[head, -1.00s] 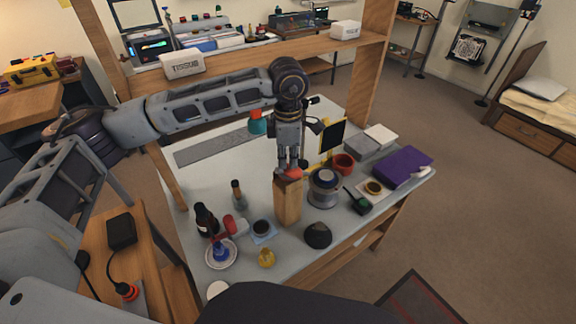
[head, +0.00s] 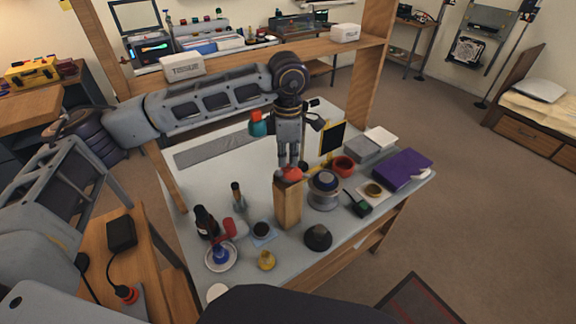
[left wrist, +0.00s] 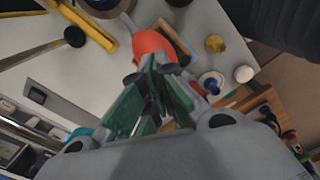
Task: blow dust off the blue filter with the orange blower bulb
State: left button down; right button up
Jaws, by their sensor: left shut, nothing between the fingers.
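The orange blower bulb (head: 292,174) sits on top of an upright wooden block (head: 288,205) on the workbench. It also shows in the left wrist view (left wrist: 152,44), just beyond the fingertips. My left gripper (head: 289,163) points down right above the bulb, shut and empty. Its green-padded fingers (left wrist: 158,88) partly cover the bulb in the wrist view. A dark blue disc (head: 325,177), which looks like the blue filter, lies on a round silver stand just right of the block. I cannot make out dust on it. My right gripper is not in view.
A black panel (head: 333,138), a red cup (head: 343,164) and a purple book (head: 402,169) stand to the right. A black dome (head: 318,237) is at the front. Bottles and a white plate (head: 222,268) stand at the left.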

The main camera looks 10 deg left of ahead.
pick_arm(q)
jog(key=shift+r, duration=0.6)
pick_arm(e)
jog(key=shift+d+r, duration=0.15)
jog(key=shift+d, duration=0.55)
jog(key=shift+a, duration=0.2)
pick_arm(q)
jog(key=shift+f, duration=0.15)
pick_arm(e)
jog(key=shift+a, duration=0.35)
pick_arm(q)
jog(key=shift+f, duration=0.25)
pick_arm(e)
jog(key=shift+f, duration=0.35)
